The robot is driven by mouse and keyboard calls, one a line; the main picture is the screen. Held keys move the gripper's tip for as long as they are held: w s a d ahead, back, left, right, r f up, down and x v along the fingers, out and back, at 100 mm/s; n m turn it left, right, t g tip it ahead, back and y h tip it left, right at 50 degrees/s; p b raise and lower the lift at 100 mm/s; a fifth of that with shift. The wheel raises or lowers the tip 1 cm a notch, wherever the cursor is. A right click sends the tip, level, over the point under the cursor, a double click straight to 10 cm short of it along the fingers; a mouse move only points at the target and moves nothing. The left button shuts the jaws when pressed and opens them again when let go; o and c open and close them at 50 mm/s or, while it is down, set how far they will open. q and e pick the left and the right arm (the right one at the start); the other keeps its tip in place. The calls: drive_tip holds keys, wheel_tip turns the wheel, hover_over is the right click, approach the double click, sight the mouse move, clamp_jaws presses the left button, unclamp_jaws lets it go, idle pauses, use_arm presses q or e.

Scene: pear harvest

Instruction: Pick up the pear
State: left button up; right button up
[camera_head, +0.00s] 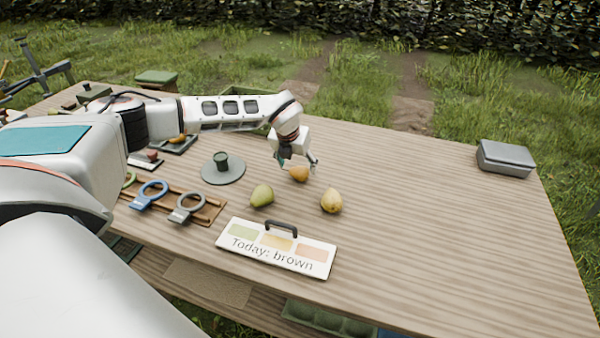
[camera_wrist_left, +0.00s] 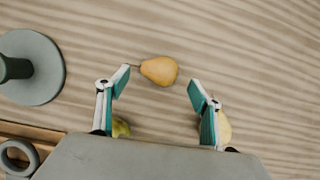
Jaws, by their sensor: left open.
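A brown-orange pear (camera_head: 299,174) lies on the wooden table; it also shows in the left wrist view (camera_wrist_left: 159,70), just beyond and between the fingertips. A green pear (camera_head: 262,195) and a yellow pear (camera_head: 331,201) lie nearer; both are partly hidden by the fingers in the left wrist view, green (camera_wrist_left: 121,128) and yellow (camera_wrist_left: 224,128). My left gripper (camera_head: 296,164) is open above the brown pear, its fingers (camera_wrist_left: 159,84) spread wider than the pear and apart from it. A card (camera_head: 276,248) reads "Today: brown" with green, yellow and orange patches. My right gripper is not in view.
A grey round plate (camera_head: 223,176) with a dark green post stands left of the pears. A wooden rack (camera_head: 205,212) holds ring-shaped tools at the left. A grey box (camera_head: 506,158) sits at the far right corner. The table's right half is mostly clear.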

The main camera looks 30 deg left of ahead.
sight(297, 169)
use_arm(q)
drive_tip(key=x, duration=0.5)
drive_tip(key=shift+s+a+f, duration=0.1)
drive_tip(key=shift+s, duration=0.05)
drive_tip(key=c, duration=1.2)
drive_tip(key=shift+c, duration=0.2)
